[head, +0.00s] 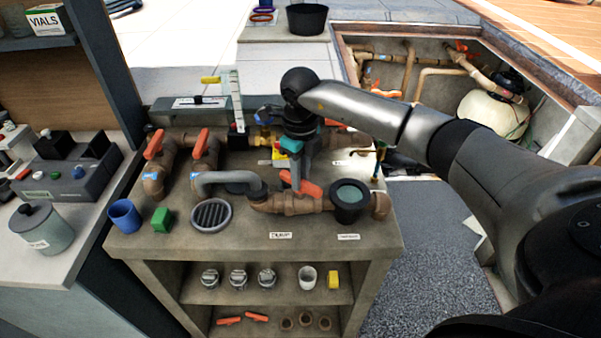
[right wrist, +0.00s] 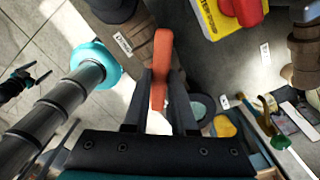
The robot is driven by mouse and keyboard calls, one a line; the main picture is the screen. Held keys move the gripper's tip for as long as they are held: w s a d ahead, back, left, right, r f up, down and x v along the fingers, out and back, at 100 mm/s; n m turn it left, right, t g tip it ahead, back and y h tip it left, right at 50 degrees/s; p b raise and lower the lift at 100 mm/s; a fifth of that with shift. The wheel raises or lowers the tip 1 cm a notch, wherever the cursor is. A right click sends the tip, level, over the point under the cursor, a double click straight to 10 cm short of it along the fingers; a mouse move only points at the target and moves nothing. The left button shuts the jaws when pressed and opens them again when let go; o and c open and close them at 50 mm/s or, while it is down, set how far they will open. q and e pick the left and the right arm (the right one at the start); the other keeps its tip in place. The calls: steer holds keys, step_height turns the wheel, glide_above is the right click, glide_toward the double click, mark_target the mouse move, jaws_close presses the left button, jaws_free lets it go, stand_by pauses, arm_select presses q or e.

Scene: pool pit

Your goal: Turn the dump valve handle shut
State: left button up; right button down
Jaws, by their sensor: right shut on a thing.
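The dump valve handle (head: 311,189) is an orange lever on a brown pipe (head: 290,205) at the front of the grey bench, behind a label (head: 280,236) that reads like DUMP. My right gripper (head: 297,180) reaches down onto it from above. In the right wrist view the orange lever (right wrist: 162,60) stands between the two dark fingers of the gripper (right wrist: 159,80), which are shut on it. The gripper partly hides the lever in the head view, so its exact angle to the pipe is hard to tell.
Two more orange handles (head: 154,145) (head: 201,140) are on pipes at left. An open pit with pipes (head: 412,70) lies at back right.

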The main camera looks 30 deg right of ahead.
steer(key=m+p, duration=0.1)
steer(key=m, duration=0.4)
steer(key=shift+r+m+p, duration=0.15)
steer(key=shift+m+p, duration=0.15)
steer(key=m+p, duration=0.1)
steer(key=m, duration=0.3)
steer(key=shift+m, duration=0.4)
steer(key=shift+m+p, duration=0.3)
steer(key=c, duration=0.7)
jaws_free()
step_height(320, 180, up, 15)
steer(key=shift+r+b, duration=0.1)
steer(key=shift+b, duration=0.3)
